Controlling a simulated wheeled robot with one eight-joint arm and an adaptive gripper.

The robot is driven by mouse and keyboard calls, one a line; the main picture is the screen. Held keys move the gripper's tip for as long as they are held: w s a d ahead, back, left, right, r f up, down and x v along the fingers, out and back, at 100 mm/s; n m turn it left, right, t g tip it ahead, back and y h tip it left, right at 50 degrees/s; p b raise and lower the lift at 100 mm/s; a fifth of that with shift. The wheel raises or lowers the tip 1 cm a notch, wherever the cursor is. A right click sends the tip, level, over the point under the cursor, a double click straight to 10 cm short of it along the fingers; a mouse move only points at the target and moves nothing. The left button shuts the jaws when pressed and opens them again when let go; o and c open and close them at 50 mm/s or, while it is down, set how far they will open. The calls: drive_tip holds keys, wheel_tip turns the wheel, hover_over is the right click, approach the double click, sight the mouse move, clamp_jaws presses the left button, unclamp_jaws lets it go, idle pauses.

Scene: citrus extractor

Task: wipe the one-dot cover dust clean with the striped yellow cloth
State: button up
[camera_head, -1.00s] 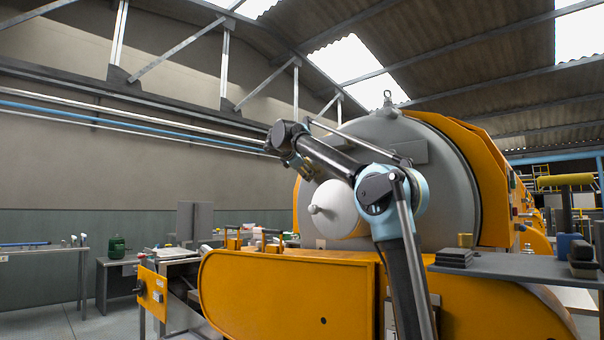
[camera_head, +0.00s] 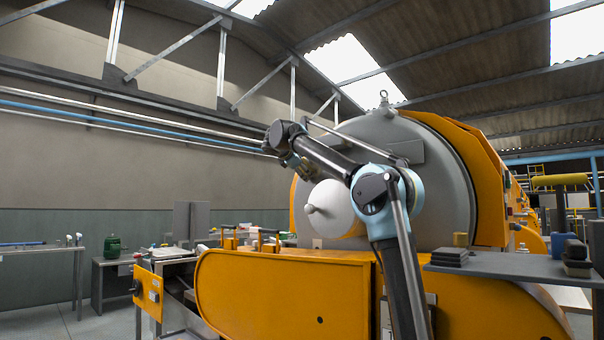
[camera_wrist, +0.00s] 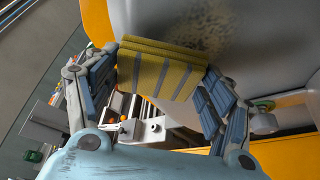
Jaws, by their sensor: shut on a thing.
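The striped yellow cloth (camera_wrist: 160,72) is a folded pad with grey stripes, held between the two fingers of my gripper (camera_wrist: 158,78) in the wrist view. A dark speckled dust patch (camera_wrist: 208,28) lies on a pale grey cover (camera_wrist: 268,42) just beyond the cloth's upper edge. I cannot tell whether the cloth touches the cover. No dot mark is readable. In the head view my gripper (camera_head: 302,172) is small, in front of the big grey rounded machine end (camera_head: 440,185); the cloth and dust cannot be made out there.
A white round part with a knob (camera_head: 335,208) sticks out below my forearm. An orange machine housing (camera_head: 285,290) stands in front. A grey shelf (camera_head: 500,265) with dark blocks is at right. A bench (camera_head: 112,262) stands at left.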

drive_tip(key=shift+w+d, duration=0.45)
drive_tip(key=shift+w, duration=0.1)
drive_tip(key=shift+s, duration=0.1)
idle(0.3)
drive_tip(key=shift+s+d, duration=2.6)
drive_tip(key=shift+d, duration=0.75)
drive_tip(key=shift+w+a, duration=0.9)
drive_tip(key=shift+a, duration=0.2)
drive_tip(key=shift+w+a, duration=0.85)
drive_tip(key=shift+a, duration=0.3)
drive_tip(key=shift+w+a, duration=0.9)
drive_tip(key=shift+a, duration=0.2)
drive_tip(key=shift+w+r, duration=0.1)
drive_tip(key=shift+d, duration=0.15)
drive_tip(key=s+d, duration=0.5)
drive_tip(key=d, duration=0.1)
drive_tip(key=shift+s+d, duration=0.15)
drive_tip(key=shift+s, duration=0.1)
drive_tip(key=shift+w+d, duration=0.1)
